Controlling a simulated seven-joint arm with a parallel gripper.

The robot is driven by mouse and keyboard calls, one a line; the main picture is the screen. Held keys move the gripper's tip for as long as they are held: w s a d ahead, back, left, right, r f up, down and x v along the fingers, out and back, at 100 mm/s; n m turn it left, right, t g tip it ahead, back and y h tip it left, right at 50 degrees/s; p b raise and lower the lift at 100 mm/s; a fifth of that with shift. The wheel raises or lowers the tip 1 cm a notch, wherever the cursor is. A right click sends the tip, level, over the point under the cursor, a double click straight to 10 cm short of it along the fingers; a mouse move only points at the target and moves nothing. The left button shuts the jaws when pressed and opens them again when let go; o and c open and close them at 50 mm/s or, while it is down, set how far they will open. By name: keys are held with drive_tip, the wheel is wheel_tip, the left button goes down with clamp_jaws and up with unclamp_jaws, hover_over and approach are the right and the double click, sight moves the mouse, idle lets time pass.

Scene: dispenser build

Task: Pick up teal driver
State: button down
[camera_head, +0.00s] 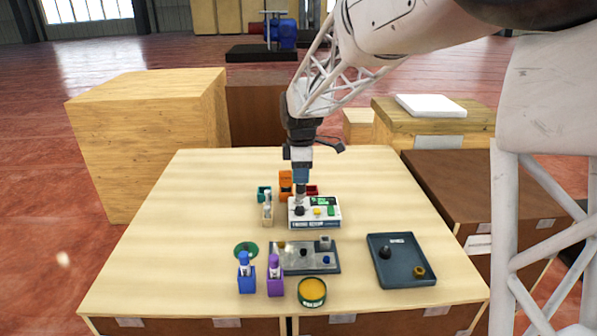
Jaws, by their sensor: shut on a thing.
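My gripper (301,176) points straight down over the left part of a white device (327,214) at the middle of the table. It is shut on a slim upright tool that looks like the teal driver, mostly hidden by the jaws. Its lower end is close above a dark round part (300,210) on the device; I cannot tell whether they touch. A small teal holder (264,194) stands to the left, behind a beige bottle-like piece (267,210), and looks empty.
An orange holder (286,182) and a red one (312,190) stand behind the device. In front are a grey plate (290,268), blue (246,275) and purple (275,278) upright pieces, a yellow-topped green tin (312,292) and a dark tray (400,275). The table's left side is clear.

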drive_tip(key=s+d+r, duration=0.1)
drive_tip(key=s+d, duration=0.1)
drive_tip(key=s, duration=1)
drive_tip(key=shift+s+d, duration=0.25)
drive_tip(key=shift+r, duration=0.1)
